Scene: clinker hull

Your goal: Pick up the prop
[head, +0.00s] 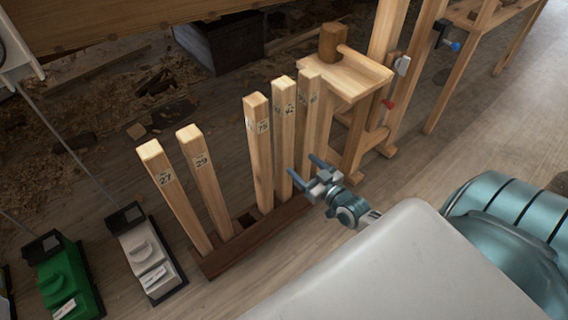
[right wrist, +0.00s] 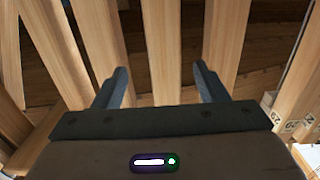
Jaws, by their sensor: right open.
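Several square wooden props stand in a dark wooden rack (head: 262,240). In the head view the two left ones are labelled 27 (head: 175,200) and 29 (head: 206,185). After an empty slot come a prop that seems to read 75 (head: 260,150), a second prop (head: 283,140) and a third (head: 306,120), whose labels are hard to read. My right gripper (head: 302,164) is open and empty beside the right-hand props. In the right wrist view one prop (right wrist: 161,45) stands beyond the gap between the open fingers (right wrist: 159,70), apparently not gripped. My left gripper is not in view.
A wooden stand (head: 345,75) with a mallet (head: 333,43) is just behind the right-hand props. A white device (head: 147,255) and a green one (head: 65,280) lie left of the rack. The planked hull (head: 110,20) overhangs at top left.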

